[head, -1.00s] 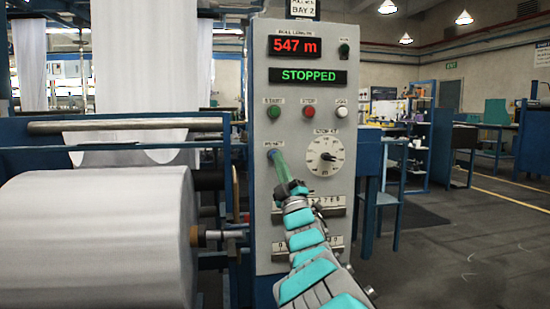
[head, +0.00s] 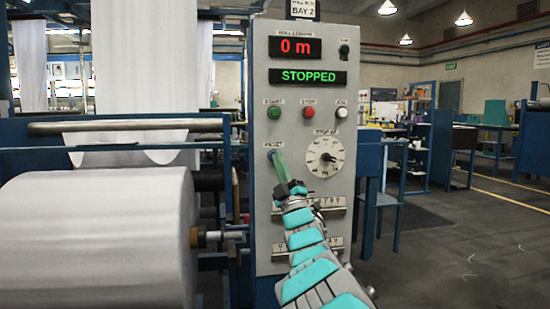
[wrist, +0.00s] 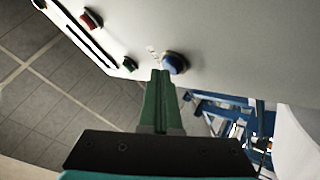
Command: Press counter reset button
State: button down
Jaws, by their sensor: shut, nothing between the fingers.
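The grey control panel (head: 308,225) stands in the middle of the head view. Its red roll-length display (head: 295,47) reads 0 m, and the green display (head: 307,77) below reads STOPPED. The blue reset button (head: 270,155) is at the panel's left, under a RESET label, partly covered by my gripper. It shows as a blue domed button (wrist: 175,63) in the wrist view. My gripper (wrist: 161,74) has its green fingers together and empty, with the tips right beside the button. I cannot tell if they touch it. The gripper also shows in the head view (head: 276,160).
Green start (head: 273,112), red stop (head: 308,111) and white jog (head: 341,111) buttons sit above, with a dial (head: 325,156) to the right. A large white fabric roll (head: 95,240) stands at left. Floor (head: 470,235) at right is open.

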dwell(0.4)
jog(key=shift+s+d+r+b, duration=0.1)
jog(key=shift+s+d+b, duration=0.15)
jog(key=shift+s+b, duration=0.5)
jog(key=shift+s, duration=0.1)
jog(key=s+b, duration=0.1)
jog(key=s, duration=0.1)
jog(key=s+d+b, duration=0.1)
jog(key=s, duration=0.1)
jog(key=shift+s+d+b, duration=0.2)
jog(key=shift+s+b, duration=0.1)
jog(key=shift+s, duration=0.05)
dwell(0.3)
